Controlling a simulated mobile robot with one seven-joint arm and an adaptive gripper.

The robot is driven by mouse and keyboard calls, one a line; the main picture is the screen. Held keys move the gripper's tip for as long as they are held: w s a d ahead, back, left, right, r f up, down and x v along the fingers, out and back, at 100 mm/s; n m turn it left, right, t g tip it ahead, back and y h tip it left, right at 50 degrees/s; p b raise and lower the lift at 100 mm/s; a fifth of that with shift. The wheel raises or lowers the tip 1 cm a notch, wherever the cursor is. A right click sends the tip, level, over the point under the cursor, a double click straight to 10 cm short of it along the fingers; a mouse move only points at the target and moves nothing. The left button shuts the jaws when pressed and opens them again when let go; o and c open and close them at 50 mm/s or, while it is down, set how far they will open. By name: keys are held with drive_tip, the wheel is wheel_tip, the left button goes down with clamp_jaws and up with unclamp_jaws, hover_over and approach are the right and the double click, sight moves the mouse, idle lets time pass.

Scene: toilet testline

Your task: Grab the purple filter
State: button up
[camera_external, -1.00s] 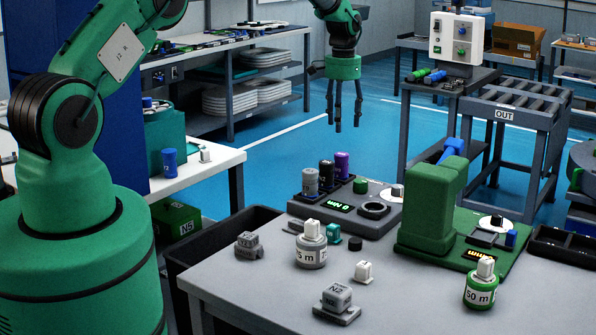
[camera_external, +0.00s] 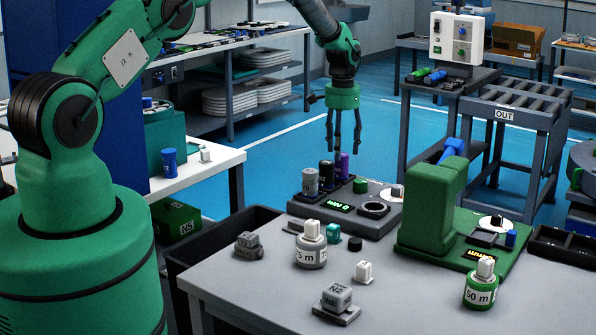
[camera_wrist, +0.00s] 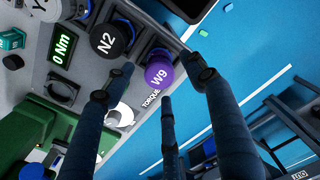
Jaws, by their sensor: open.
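The purple filter (camera_external: 342,165) is a short upright cylinder in the rack on the grey torque station, at the right end of a row. In the wrist view its purple cap (camera_wrist: 159,76) reads "W9". My gripper (camera_external: 343,146) is open and empty, with its fingers pointing down just above and around the purple filter's top. In the wrist view the fingers (camera_wrist: 150,95) spread on either side of the cap; I cannot tell whether any finger touches it.
A black "N2" filter (camera_external: 327,174) stands close beside the purple one, with a grey filter (camera_external: 310,181) left of it. The green press (camera_external: 425,210) stands nearby on the grey table.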

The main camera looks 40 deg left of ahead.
sight(341, 167)
drive_tip(key=shift+f, duration=2.6)
drive_tip(key=c, duration=1.3)
